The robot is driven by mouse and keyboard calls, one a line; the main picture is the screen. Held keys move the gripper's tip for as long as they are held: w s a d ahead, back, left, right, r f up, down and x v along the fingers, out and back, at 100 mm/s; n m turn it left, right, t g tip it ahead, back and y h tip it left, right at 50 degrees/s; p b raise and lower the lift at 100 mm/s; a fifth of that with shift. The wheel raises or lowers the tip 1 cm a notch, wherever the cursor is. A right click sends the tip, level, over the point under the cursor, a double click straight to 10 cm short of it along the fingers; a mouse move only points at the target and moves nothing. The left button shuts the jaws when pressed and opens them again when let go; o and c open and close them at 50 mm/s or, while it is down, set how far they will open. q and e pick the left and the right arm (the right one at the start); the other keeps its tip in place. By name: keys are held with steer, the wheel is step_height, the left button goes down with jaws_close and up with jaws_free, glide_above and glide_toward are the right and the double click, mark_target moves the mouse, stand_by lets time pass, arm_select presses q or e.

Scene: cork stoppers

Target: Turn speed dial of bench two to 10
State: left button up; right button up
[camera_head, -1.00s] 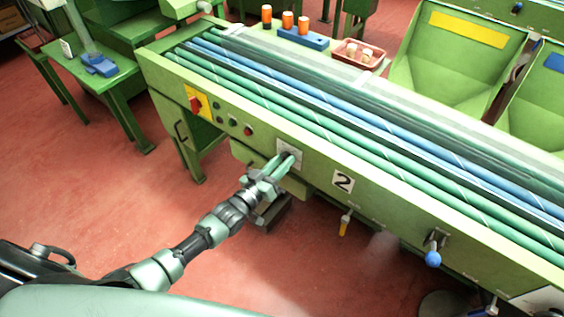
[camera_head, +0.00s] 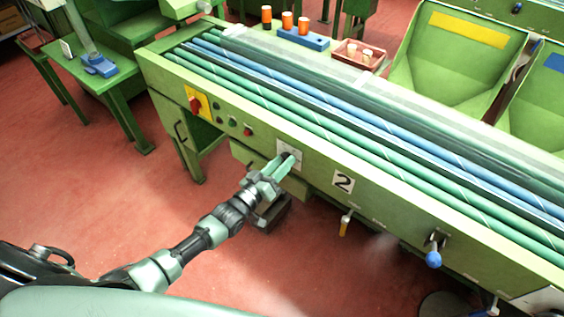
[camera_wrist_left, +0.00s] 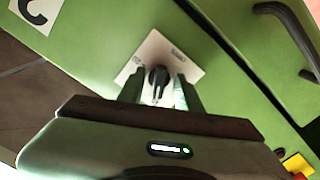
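The speed dial (camera_wrist_left: 157,82) is a black knob on a pale square plate (camera_wrist_left: 152,55) on the front of bench two. In the head view the plate (camera_head: 290,150) sits left of the "2" sign (camera_head: 343,182). My left gripper (camera_head: 285,164) reaches it from the front, its green fingers partly hiding the knob. In the left wrist view the fingers (camera_wrist_left: 160,88) stand on either side of the knob, with pale plate showing between. The plate looks tilted there and the knob's grip runs roughly upright. The scale marks are too small to read. My right gripper is not in view.
Left of the dial are small buttons (camera_head: 248,131) and a red switch on a yellow plate (camera_head: 196,104). A drawer handle (camera_wrist_left: 290,35) shows in the wrist view.

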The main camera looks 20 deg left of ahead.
arm_select(q)
steer(key=v, duration=0.7)
steer(key=shift+s+a, duration=0.15)
steer(key=shift+s, duration=0.2)
steer(key=shift+r, duration=0.1)
steer(key=s+a+f+m+g+y, duration=0.1)
steer(key=s+a+f+g, duration=0.1)
steer(key=s+f, duration=0.5)
steer(key=s+a+f+g+y, duration=0.1)
steer(key=s+f+g+y, duration=0.15)
steer(key=f, duration=0.85)
steer(key=s+a+f+m+g+y, duration=0.1)
steer(key=s+a+f+g, duration=0.2)
steer(key=f, duration=0.6)
steer(key=s+f+g, duration=0.2)
steer(key=s+f, duration=0.2)
steer(key=s, duration=0.6)
steer(key=s+d+f+m+g+y, duration=0.1)
steer(key=s+f+g, duration=0.2)
steer(key=s, duration=0.7)
steer(key=s+d+f+m+g, duration=0.1)
steer(key=s+f+g, duration=0.2)
steer(key=s+f, duration=0.4)
steer(key=s, duration=0.4)
steer(key=shift+f+y, duration=0.25)
steer(key=shift+y, duration=0.1)
